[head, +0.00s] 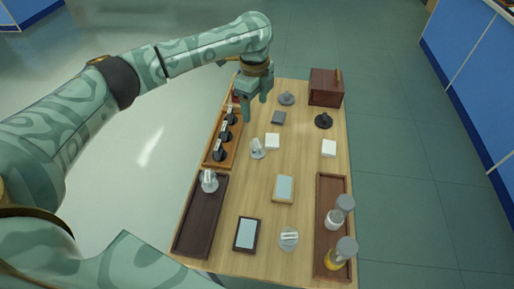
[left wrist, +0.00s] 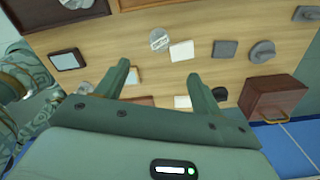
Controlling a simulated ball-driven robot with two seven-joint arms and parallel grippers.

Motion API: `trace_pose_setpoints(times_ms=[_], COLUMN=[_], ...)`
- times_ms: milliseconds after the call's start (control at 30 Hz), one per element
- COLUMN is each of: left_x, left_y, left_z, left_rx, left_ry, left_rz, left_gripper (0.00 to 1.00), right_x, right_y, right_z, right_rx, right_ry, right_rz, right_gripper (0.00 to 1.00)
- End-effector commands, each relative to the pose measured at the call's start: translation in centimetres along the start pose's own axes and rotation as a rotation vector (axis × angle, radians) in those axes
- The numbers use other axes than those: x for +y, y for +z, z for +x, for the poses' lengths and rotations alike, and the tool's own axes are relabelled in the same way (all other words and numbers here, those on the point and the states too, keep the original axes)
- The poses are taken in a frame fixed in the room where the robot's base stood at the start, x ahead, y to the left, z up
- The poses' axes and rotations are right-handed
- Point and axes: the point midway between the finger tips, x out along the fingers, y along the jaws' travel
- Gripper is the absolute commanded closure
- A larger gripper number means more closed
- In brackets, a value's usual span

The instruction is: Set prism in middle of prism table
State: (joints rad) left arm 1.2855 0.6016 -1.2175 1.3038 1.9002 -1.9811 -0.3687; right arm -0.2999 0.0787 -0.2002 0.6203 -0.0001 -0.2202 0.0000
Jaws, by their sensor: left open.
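My left gripper (head: 256,108) is open and empty above the far left part of the wooden bench; its two fingers also show in the left wrist view (left wrist: 158,72). No piece is plainly a prism. A round clear piece with a pale label (head: 257,148) lies below and nearer than the gripper; it shows beyond the fingers in the wrist view (left wrist: 158,40). A similar clear piece (head: 209,180) sits on the dark left tray, and a clear disc with pale bars (head: 289,238) lies near the front. A grey round stand (head: 286,98) and a black one (head: 323,121) stand at the back.
An orange-brown rack (head: 210,160) with several black holders is at the left. A dark tray (head: 190,242) is nearer, and a brown tray (head: 322,262) with jars is at right. White blocks (head: 272,141), a grey block (head: 278,118) and a wooden box (head: 326,88) stand on the bench.

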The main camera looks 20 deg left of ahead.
Motion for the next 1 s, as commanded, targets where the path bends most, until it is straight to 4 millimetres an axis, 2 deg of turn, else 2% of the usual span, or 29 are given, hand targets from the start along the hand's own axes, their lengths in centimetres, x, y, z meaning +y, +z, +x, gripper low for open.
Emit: trace_pose_setpoints(times_ms=[400,733,900,1000], left_x=[0.0,0.0,0.1,0.1], left_y=[0.0,-0.2,-0.7,-0.6], left_z=[9.6,12.1,15.2,16.4], left_rx=[-0.005,-0.003,-0.004,-0.003], left_ry=[0.004,-0.001,0.003,0.002], left_rz=[0.022,0.022,0.021,0.020], left_gripper=[0.33,0.33,0.33,0.33], right_x=[-0.5,-0.6,-0.9,-0.9], right_y=[1.5,1.9,2.7,3.0], right_z=[4.3,5.5,7.3,7.9], right_rx=[-0.031,-0.041,-0.057,-0.062], right_ry=[-0.011,-0.014,-0.019,-0.020], right_rz=[0.000,0.000,0.000,0.000], right_gripper=[0.64,0.64,0.64,0.64])
